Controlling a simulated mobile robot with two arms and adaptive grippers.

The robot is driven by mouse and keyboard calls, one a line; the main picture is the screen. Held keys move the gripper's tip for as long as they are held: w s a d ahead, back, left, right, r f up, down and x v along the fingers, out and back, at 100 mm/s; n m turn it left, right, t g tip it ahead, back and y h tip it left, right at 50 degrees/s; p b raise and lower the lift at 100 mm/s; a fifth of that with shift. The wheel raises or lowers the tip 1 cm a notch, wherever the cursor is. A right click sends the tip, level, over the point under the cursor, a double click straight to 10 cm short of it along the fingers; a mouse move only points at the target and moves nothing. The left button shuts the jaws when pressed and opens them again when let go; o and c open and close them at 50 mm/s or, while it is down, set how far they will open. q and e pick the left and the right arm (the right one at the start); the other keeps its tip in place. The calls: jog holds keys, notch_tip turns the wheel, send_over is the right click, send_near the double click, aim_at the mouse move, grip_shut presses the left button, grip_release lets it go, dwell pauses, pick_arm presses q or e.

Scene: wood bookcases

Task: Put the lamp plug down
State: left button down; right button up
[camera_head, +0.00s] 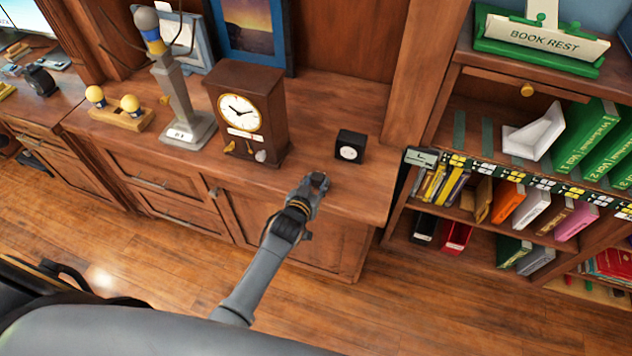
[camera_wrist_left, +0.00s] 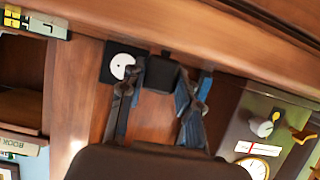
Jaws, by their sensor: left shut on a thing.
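My left gripper (camera_head: 317,182) reaches in from the bottom of the head view, near the front edge of the wooden cabinet top. In the left wrist view its two fingers (camera_wrist_left: 163,95) stand on either side of a small dark block (camera_wrist_left: 163,75), which I take to be the lamp plug; the gripper is shut on it. In the head view the plug is too small to make out at the fingertips. A lamp-like grey post (camera_head: 178,95) with a rounded top stands on the cabinet top to the left. No cord is clear. My right gripper is not in view.
A small black box with a white dial (camera_head: 350,146) stands just beyond the gripper. A brown clock (camera_head: 245,115) stands left of it. Yellow bulbs on a wooden block (camera_head: 120,115) lie further left. A bookshelf (camera_head: 480,210) is at right. The cabinet top (camera_head: 315,145) between clock and black box is clear.

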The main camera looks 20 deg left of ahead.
pick_arm(q)
jog(key=shift+w+f, duration=0.1)
jog(key=shift+f, duration=0.25)
jog(key=c, duration=1)
grip_release()
jog(key=shift+o, duration=0.2)
jog(key=shift+r+p, duration=0.35)
jog(key=shift+r, duration=0.3)
jog(key=v, duration=1.2)
